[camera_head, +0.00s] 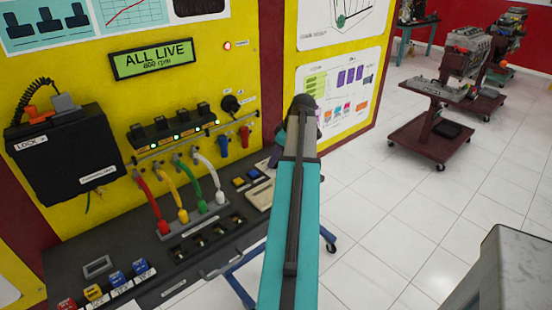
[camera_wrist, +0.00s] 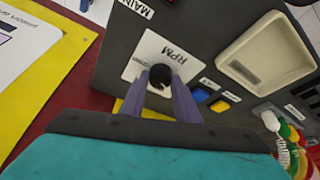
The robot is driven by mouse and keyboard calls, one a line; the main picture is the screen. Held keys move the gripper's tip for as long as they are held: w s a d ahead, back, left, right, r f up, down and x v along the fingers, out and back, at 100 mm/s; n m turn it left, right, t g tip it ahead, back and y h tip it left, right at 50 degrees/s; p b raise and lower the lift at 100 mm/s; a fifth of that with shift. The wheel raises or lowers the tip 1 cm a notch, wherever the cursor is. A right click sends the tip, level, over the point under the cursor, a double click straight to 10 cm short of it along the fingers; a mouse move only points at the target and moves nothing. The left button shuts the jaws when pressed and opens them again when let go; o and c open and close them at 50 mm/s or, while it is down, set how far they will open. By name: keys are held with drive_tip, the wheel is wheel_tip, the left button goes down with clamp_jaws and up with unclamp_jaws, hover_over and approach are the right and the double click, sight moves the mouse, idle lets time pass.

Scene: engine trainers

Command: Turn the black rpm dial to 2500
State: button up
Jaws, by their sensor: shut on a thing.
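The black rpm dial (camera_wrist: 160,74) is a round knob on a white plate (camera_wrist: 143,58) marked RPM, seen in the wrist view. My gripper (camera_wrist: 160,84) is shut on the dial, one purple finger on each side. The dial's pointer cannot be made out. In the head view my teal arm hides the dial. The green display (camera_head: 153,57) on the yellow panel reads ALL LIVE, with what looks like 800 rpm below.
Yellow and blue buttons (camera_wrist: 200,95) and a beige tray (camera_wrist: 258,53) lie right of the dial in the wrist view. Coloured leads (camera_head: 181,190) stand on the bench to the left of my arm. Engine stands (camera_head: 440,120) stand on the open tiled floor at right.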

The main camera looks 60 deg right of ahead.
drive_tip(key=m, duration=0.1)
drive_tip(key=m+h, duration=0.1)
drive_tip(key=m, duration=0.1)
drive_tip(key=m+h, duration=0.1)
drive_tip(key=m, duration=0.1)
drive_tip(key=shift+a+p, duration=0.25)
drive_tip(key=shift+p, duration=0.05)
drive_tip(key=m, duration=0.2)
drive_tip(key=m+g+h+p, duration=0.1)
drive_tip(key=m, duration=0.1)
drive_tip(key=shift+w+a+m+h, duration=0.1)
drive_tip(key=shift+w+m+h, duration=0.05)
drive_tip(key=shift+m+h, duration=0.15)
drive_tip(key=m+g, duration=0.1)
drive_tip(key=m, duration=0.1)
drive_tip(key=m+g+h, duration=0.1)
drive_tip(key=m, duration=0.2)
drive_tip(key=shift+w+p, duration=0.2)
drive_tip(key=shift+p, duration=0.15)
drive_tip(key=shift+w+m+g, duration=0.1)
drive_tip(key=shift+m+g, duration=0.8)
drive_tip(key=shift+m, duration=1.5)
drive_tip(key=shift+a, duration=0.1)
drive_tip(key=o, duration=1)
drive_tip(key=shift+o, duration=0.2)
drive_tip(key=shift+r, duration=0.1)
